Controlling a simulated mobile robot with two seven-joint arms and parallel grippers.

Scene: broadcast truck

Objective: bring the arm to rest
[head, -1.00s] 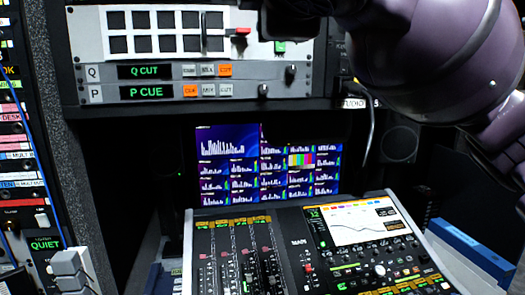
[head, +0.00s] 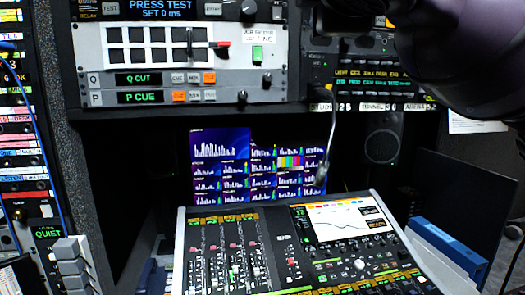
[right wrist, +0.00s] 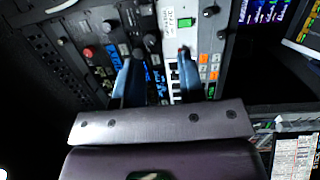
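The fingers point at a rack front with buttons and a lit green key (right wrist: 186,22). I cannot tell how far the fingertips are from the panel. My left gripper is not in view.
A mixing console (head: 285,245) stands below a multiview screen (head: 220,165). The rack with the Q CUT and P CUE panel (head: 165,88) is above left. A blue binder (head: 450,247) lies right of the console.

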